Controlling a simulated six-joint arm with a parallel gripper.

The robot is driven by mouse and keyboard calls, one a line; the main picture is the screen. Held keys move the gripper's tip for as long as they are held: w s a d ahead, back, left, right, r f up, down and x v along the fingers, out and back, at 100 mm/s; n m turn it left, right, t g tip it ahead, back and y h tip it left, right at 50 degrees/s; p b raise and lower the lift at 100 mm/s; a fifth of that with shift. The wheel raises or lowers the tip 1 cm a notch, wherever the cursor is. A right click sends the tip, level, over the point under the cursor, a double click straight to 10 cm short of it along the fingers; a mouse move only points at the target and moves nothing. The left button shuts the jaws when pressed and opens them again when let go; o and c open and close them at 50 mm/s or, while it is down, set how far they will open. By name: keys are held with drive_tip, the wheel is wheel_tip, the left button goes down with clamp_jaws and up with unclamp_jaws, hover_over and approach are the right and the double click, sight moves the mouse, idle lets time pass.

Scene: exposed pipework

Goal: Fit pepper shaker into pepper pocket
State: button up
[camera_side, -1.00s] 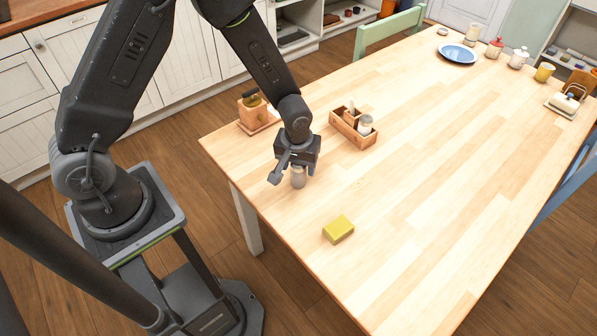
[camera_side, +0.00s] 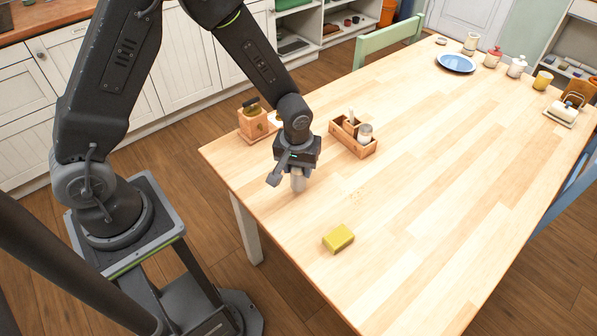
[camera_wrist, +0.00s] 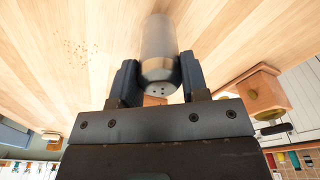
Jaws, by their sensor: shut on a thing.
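My gripper (camera_side: 297,168) is shut on the pepper shaker (camera_side: 298,184), a grey cylinder that hangs upright below the fingers, over the near left part of the table. In the wrist view the shaker (camera_wrist: 159,45) sits between both fingers, its metal cap with small holes toward me. I cannot tell whether its base touches the table. The wooden caddy (camera_side: 367,152) stands behind and right of my gripper, apart from it. A white shaker with a grey top (camera_side: 365,132) stands in its near end. Its pocket floors are hidden.
A yellow sponge (camera_side: 338,238) lies in front right of my gripper. A blue plate (camera_side: 456,62) and jars are far off. The table's middle is clear.

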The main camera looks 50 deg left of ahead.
sight(353, 132)
drive_tip(key=s+a+r, duration=0.4)
drive_tip(key=a+r, duration=0.4)
drive_tip(key=a, duration=0.2)
drive_tip(key=w+a+r+n+g, duration=0.1)
drive_tip(key=w+a+n, duration=0.35)
drive_tip(key=w, duration=0.65)
drive_tip(key=w+a+n, duration=0.4)
drive_tip(key=w+n, duration=0.1)
drive_tip(key=w, duration=0.6)
drive_tip(key=shift+y, duration=0.3)
drive_tip(key=shift+w+d+f, duration=1.15)
drive_tip(key=shift+d+f, duration=0.4)
drive_tip(key=shift+f, duration=0.2)
drive_tip(key=shift+w+d+f, duration=1.1)
drive_tip(key=shift+d+f, duration=0.5)
drive_tip(key=shift+f, duration=0.1)
drive_tip(key=shift+w+d+f, duration=1.15)
drive_tip(key=shift+d+f, duration=0.4)
drive_tip(key=shift+f, duration=0.2)
drive_tip(key=shift+f, duration=0.15)
drive_tip(key=o, duration=0.9)
drive_tip(key=shift+o, duration=0.2)
